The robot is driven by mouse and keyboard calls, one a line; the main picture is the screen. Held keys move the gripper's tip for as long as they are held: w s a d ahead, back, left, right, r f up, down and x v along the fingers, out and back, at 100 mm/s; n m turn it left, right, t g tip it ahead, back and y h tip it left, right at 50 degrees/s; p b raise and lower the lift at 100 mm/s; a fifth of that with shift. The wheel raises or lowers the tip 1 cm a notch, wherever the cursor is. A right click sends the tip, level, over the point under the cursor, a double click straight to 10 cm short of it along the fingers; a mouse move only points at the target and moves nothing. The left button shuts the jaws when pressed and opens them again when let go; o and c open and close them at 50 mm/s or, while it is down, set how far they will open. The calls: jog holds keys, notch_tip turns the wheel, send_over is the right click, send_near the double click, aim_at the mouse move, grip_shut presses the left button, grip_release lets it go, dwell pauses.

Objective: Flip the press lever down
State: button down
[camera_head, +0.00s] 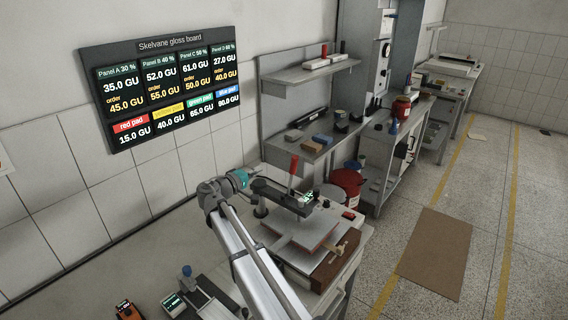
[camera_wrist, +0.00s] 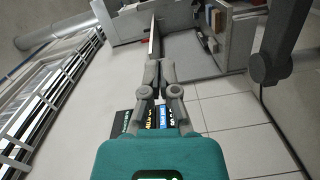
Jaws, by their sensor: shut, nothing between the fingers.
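The press (camera_head: 283,192) stands on the bench, with a dark arm reaching over a flat plate (camera_head: 303,232). Its red lever (camera_head: 293,165) stands nearly upright, rising from the dark arm. My gripper (camera_head: 255,179) is left of the lever, near the left end of the press's dark arm, and looks apart from the lever. Its fingers are small and partly hard to see there. In the wrist view my gripper (camera_wrist: 158,66) is shut and empty. I cannot make out the red lever in that view.
A wall board (camera_head: 165,82) hangs behind. A shelf unit (camera_head: 310,75) with blocks and a red container (camera_head: 347,184) stand behind and right of the press. Small devices (camera_head: 173,303) lie at the front left. A brown mat (camera_head: 435,252) lies on the open floor.

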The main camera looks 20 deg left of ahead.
jog(key=shift+s+a+r+t, duration=0.2)
jog(key=shift+a+t, duration=0.1)
jog(key=shift+a, duration=0.3)
jog(key=shift+w, duration=0.1)
send_over(292, 176)
jog(key=a, duration=0.3)
jog(key=shift+s+d+f+b, duration=0.25)
jog(key=shift+s+f+b, duration=0.1)
jog(key=shift+s+f, duration=0.1)
jog(key=shift+d, duration=0.1)
